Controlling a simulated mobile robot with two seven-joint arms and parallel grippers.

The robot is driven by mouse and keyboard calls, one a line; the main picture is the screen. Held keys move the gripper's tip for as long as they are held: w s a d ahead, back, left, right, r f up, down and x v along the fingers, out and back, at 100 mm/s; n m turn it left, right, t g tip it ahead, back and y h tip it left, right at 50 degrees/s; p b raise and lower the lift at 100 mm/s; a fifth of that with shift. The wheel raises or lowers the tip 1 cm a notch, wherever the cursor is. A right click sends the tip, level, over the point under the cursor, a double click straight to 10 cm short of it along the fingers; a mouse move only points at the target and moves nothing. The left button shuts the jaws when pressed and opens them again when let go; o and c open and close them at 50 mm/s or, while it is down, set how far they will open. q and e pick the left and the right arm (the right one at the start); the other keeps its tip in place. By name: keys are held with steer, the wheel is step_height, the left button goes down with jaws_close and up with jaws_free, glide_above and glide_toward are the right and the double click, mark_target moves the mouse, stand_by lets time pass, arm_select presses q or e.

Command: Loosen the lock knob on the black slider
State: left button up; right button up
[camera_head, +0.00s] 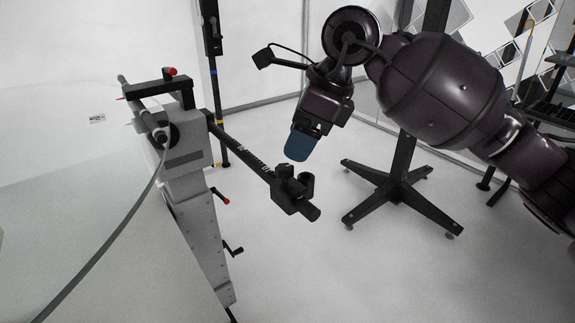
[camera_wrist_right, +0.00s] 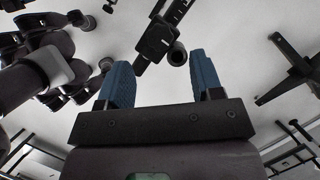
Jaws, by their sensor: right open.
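The black slider (camera_head: 289,192) sits near the free end of a dark rail (camera_head: 243,152) in the head view. A round black knob (camera_head: 307,182) is on its right side. In the right wrist view, the slider (camera_wrist_right: 155,42) and its knob (camera_wrist_right: 177,54) show beyond the fingertips, between the two fingers. My right gripper (camera_head: 300,147) comes from above with blue fingers, just above the slider and apart from it. The right wrist view shows the right gripper (camera_wrist_right: 163,75) open, with nothing between its fingers. My left gripper is not in view.
A grey post (camera_head: 197,200) carries the rail, with red-tipped handles. A large clear disc (camera_head: 75,150) fills the left. A black stand with a cross-shaped foot (camera_head: 402,193) is behind at right. The floor in front of the slider is clear.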

mark_target(285, 167)
steer(key=b+x, duration=0.1)
steer(key=x, duration=0.4)
steer(key=shift+a+f, duration=0.1)
steer(key=shift+f, duration=0.15)
steer(key=c, duration=0.9)
